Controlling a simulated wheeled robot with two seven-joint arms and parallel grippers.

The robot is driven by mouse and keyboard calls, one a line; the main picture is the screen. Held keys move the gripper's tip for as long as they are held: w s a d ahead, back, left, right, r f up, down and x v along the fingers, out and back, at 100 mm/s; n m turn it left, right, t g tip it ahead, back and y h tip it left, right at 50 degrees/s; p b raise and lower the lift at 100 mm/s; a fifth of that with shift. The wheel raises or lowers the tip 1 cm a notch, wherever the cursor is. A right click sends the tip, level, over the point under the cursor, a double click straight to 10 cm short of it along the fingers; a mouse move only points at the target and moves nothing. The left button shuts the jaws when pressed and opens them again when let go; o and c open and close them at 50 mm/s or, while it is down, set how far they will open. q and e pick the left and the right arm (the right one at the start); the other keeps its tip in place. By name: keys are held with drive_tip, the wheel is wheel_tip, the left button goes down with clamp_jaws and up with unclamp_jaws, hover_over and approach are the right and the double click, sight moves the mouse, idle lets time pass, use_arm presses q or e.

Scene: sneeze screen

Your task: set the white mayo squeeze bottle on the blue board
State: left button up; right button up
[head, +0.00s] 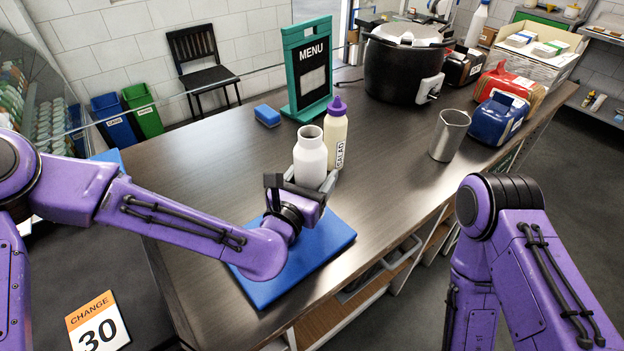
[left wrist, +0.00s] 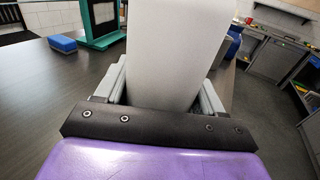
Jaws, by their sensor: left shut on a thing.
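The white mayo bottle (head: 310,158) stands upright at the far edge of the blue board, in my left gripper (head: 300,185). Its white body also fills the middle of the left wrist view (left wrist: 176,55), between the two grey fingers (left wrist: 165,92). My left gripper is shut on it. The blue board (head: 318,248) lies flat on the dark counter under my left wrist, partly hidden by it. The bottle's base is hidden behind the gripper, so I cannot tell whether it touches board or counter. My right arm is at the right of the head view; its gripper is out of view.
A cream salad bottle (head: 335,138) with a purple cap stands just behind the white bottle. A blue sponge (head: 267,115), green menu stand (head: 306,75), metal cup (head: 449,135), black pot (head: 400,68) and blue dispenser (head: 498,120) stand farther back. The counter's left middle is clear.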

sight(313, 188)
use_arm(q)
drive_tip(key=shift+f, duration=0.2)
drive_tip(key=f, duration=0.3)
drive_tip(key=shift+w+f+p, duration=0.3)
drive_tip(key=shift+f+p, duration=0.05)
drive_tip(key=shift+w+f, duration=0.15)
drive_tip(key=shift+w, duration=0.05)
drive_tip(key=shift+s+f+b, duration=0.2)
drive_tip(key=shift+s+b, duration=0.05)
drive_tip(key=shift+b, duration=0.1)
drive_tip(key=o, duration=1)
drive_tip(key=shift+o, duration=0.4)
drive_tip(key=shift+w, duration=0.15)
drive_tip(key=shift+r, duration=0.2)
drive_tip(key=b+v, duration=0.3)
drive_tip(key=v, duration=0.6)
drive_tip(key=shift+a+f, duration=0.1)
drive_tip(key=p+v, duration=0.2)
drive_tip(key=v, duration=0.1)
drive_tip(key=shift+r, duration=0.25)
use_arm(e)
drive_tip(key=shift+s+f, duration=0.25)
drive_tip(key=shift+f, duration=0.05)
